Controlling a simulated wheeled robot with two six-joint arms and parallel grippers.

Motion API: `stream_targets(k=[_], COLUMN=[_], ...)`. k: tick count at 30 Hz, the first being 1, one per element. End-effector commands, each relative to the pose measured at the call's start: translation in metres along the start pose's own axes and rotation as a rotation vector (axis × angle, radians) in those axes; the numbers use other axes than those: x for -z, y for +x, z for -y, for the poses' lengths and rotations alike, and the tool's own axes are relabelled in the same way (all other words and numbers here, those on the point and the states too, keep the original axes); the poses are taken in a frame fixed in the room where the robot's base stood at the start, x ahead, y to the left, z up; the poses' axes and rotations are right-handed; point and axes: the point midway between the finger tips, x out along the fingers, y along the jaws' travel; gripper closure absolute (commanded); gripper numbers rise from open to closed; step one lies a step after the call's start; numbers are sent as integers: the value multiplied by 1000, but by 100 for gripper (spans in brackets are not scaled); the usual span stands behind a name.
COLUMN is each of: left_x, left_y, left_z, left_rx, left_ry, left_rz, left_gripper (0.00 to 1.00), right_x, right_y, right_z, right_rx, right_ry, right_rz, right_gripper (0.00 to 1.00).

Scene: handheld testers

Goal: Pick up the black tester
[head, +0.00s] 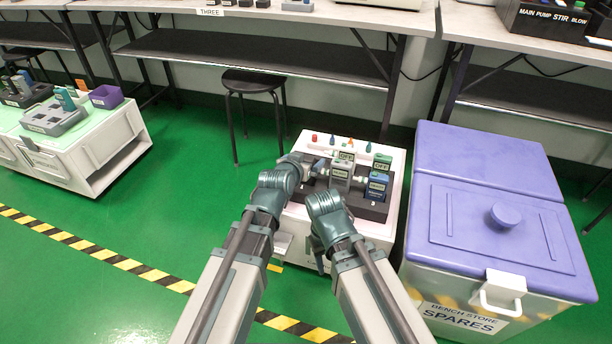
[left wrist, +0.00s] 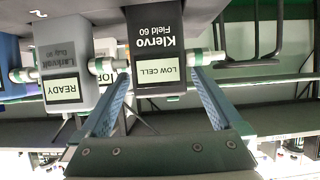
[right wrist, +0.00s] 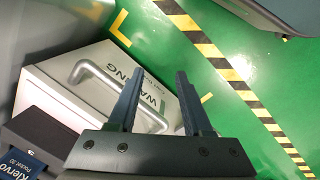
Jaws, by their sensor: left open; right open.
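The black tester (left wrist: 157,42), marked Klervo Field 60 with a LOW CELL screen, appears upside down in the left wrist view. My left gripper (left wrist: 160,76) is open, with a fingertip at either side of the tester's screen end; I cannot tell whether they touch it. In the head view my left gripper (head: 312,166) is at the left end of the dark rack (head: 372,212) and hides most of the black tester. My right gripper (right wrist: 160,76) is open and empty, low in front of the cart's drawer handle (right wrist: 105,85).
A grey tester (left wrist: 75,75) with a READY screen stands close beside the black one. A blue tester (head: 377,187) is at the rack's right. A purple-lidded spares bin (head: 490,210) stands right of the cart, a stool (head: 252,85) behind it.

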Motion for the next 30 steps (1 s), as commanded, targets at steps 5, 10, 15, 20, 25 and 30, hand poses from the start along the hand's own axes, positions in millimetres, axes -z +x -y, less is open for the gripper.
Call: stream_targets(k=[5, 10, 15, 20, 25, 30], left_x=[0, 0, 0, 0, 0, 0], left_y=[-1, -1, -1, -1, -1, -1], left_z=[0, 0, 0, 0, 0, 0], left_rx=[0, 0, 0, 0, 0, 0], left_ry=[0, 0, 0, 0, 0, 0], left_rz=[0, 0, 0, 0, 0, 0], left_gripper=[11, 41, 72, 100, 100, 100], right_x=[0, 0, 0, 0, 0, 0], right_y=[-1, -1, -1, -1, -1, -1], right_z=[0, 0, 0, 0, 0, 0], right_rx=[0, 0, 0, 0, 0, 0], right_ry=[0, 0, 0, 0, 0, 0], right_rz=[0, 0, 0, 0, 0, 0], right_gripper=[50, 50, 50, 50, 50, 50])
